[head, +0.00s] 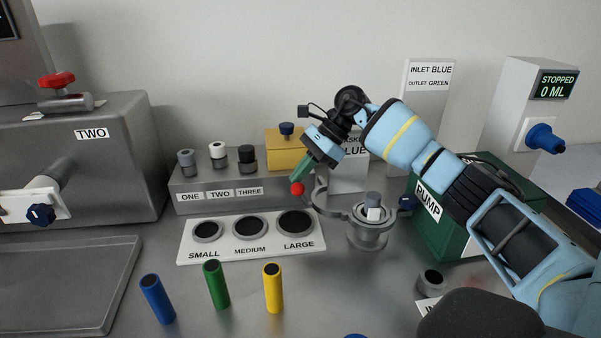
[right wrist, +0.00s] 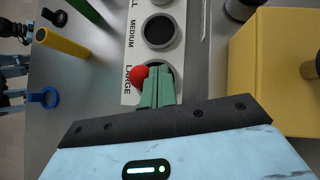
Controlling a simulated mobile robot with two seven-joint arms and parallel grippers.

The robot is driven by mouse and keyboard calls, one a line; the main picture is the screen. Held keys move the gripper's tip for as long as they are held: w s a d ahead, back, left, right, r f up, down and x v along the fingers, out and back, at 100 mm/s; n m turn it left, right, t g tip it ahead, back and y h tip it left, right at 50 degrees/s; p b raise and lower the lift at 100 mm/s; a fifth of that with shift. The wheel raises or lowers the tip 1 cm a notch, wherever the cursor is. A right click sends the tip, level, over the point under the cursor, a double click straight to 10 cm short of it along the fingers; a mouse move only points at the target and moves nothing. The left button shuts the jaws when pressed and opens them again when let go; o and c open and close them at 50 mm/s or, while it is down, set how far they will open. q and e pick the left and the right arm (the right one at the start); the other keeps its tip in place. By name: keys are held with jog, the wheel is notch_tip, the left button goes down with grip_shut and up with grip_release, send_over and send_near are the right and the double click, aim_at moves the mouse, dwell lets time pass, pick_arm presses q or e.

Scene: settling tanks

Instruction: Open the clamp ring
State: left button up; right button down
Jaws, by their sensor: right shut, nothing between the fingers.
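The clamp ring (head: 352,215) is a grey metal band around the top of a short round grey fitting. A curved grey arm runs from it toward the left, close to a red ball knob (head: 297,188); the join is unclear. My right gripper (head: 303,176) reaches in from the right above the ring, pointing down-left. Its green fingers are shut with nothing between them. The tips are right at the red knob; contact is unclear. In the right wrist view the red knob (right wrist: 138,76) sits beside the closed fingertips (right wrist: 157,85). My left gripper is not in view.
A white plate (head: 250,254) with small, medium and large holes lies left of the ring. Blue, green and yellow cylinders (head: 273,288) stand in front. A yellow box (head: 287,152) is behind the gripper.

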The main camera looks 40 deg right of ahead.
jog(key=v, duration=0.8)
jog(key=shift+b, duration=0.35)
jog(key=shift+f, duration=0.1)
